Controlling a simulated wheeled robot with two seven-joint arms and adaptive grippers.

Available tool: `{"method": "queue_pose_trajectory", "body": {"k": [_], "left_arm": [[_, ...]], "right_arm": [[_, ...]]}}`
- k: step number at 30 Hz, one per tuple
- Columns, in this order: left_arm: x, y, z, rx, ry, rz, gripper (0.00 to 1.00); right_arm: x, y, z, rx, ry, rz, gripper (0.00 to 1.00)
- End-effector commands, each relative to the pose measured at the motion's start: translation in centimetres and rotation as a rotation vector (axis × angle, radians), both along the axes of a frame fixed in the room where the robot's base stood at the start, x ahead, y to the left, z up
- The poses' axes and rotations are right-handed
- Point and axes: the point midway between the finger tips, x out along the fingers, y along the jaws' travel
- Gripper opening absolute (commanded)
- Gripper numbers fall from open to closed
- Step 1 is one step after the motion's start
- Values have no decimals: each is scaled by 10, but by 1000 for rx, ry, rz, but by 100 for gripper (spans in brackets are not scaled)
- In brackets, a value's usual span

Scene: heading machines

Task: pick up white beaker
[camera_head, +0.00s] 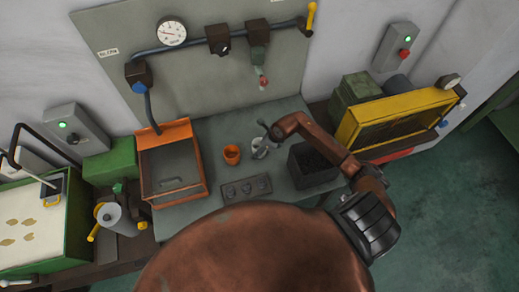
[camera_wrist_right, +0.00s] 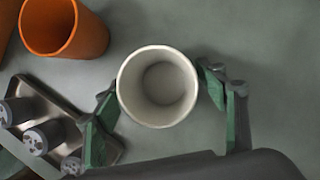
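The white beaker (camera_wrist_right: 158,87) stands upright and empty on the grey-green table, seen from above in the right wrist view. In the head view it (camera_head: 260,149) is partly hidden by my right gripper (camera_head: 265,137). In the wrist view the right gripper (camera_wrist_right: 157,92) has its green-padded fingers spread, one on each side of the beaker. The fingertips are very close to its wall, with what look like narrow gaps. My left gripper is not in view.
An orange cup (camera_head: 232,155) stands just left of the beaker. A dark tray with several small round pieces (camera_head: 247,189) lies in front. A black bin (camera_head: 312,166) is to the right, and an orange-framed box (camera_head: 170,164) to the left. A panel with pipes and a gauge rises behind.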

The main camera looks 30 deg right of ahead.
Motion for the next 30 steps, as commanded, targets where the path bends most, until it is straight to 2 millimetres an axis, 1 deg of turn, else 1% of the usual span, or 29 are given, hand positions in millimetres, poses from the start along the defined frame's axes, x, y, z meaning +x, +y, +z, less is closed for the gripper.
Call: {"method": "queue_pose_trajectory", "body": {"k": [1,15,17,25,30], "left_arm": [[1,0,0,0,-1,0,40],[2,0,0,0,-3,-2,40],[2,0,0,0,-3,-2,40],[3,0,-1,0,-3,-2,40],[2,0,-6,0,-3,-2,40]], "right_arm": [[0,0,0,0,0,0,61],[0,0,0,0,0,0,28],[0,0,0,1,-1,0,25],[0,0,2,0,-1,0,25],[1,-1,13,-1,-2,2,25]]}}
